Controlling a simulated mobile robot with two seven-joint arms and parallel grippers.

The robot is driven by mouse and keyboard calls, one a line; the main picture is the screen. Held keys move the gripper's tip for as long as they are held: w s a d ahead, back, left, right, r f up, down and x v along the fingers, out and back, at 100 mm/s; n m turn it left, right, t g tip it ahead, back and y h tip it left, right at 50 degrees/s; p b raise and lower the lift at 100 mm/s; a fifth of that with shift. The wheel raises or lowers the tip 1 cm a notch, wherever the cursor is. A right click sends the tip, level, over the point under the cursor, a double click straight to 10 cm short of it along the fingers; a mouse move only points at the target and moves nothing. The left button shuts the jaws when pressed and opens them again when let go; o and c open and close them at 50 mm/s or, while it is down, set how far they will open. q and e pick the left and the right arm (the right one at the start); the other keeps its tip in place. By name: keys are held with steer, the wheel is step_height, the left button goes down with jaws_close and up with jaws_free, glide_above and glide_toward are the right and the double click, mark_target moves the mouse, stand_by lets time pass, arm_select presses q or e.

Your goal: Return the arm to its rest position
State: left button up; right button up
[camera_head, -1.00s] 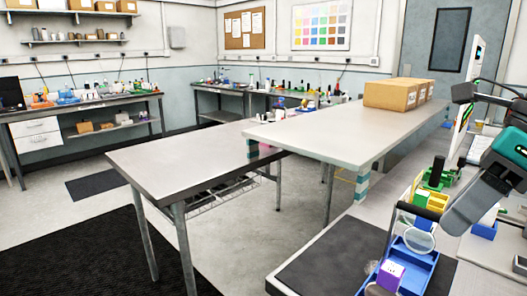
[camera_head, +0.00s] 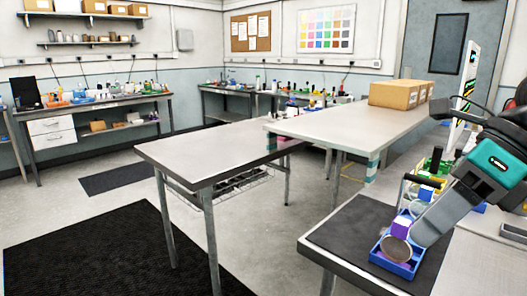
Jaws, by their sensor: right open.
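My right gripper (camera_head: 428,232) comes in from the right edge, below a teal-and-grey arm section. Its grey end points down and left, in front of the right side of a blue tray (camera_head: 383,258). The gripper is open; whether it touches the tray cannot be told. A purple and white block (camera_head: 401,227) and a round brownish disc (camera_head: 396,250) show in the tray. My left gripper is not in view.
The tray stands on a dark mat (camera_head: 345,240) on the near right bench. Cardboard boxes (camera_head: 393,95) stand farther back on a pale table (camera_head: 330,128). A mostly bare table (camera_head: 205,155) stands at the centre. Floor is open at left.

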steer(key=w+a+f+m+g+y, duration=0.2)
steer(key=a+m+y, duration=0.1)
steer(key=a+y, duration=0.9)
steer(key=w+d+f+m+t+h, duration=0.1)
steer(key=w+f+m+t, duration=0.3)
steer(key=m+t, duration=0.5)
steer(key=w+d+f+m+t+h, duration=0.1)
steer(key=w+f+m+t, duration=0.3)
steer(key=m+t, duration=0.6)
steer(key=d+f+m+h, duration=0.3)
steer(key=f+m+h, duration=0.5)
steer(key=f+m, duration=0.35)
steer(key=s+f+m+g+h, duration=0.3)
steer(key=s+f, duration=0.4)
steer(key=f, duration=0.3)
steer(key=s+d+f+m+g+h, duration=0.1)
steer(key=s+f+m+g+h, duration=0.2)
steer(key=s+f, duration=0.4)
step_height(320, 180, down, 4)
steer(key=shift+f+m+g+h, duration=0.1)
steer(key=shift+m+g+h, duration=0.2)
steer(key=shift+m+g, duration=0.6)
steer(key=shift+d, duration=0.1)
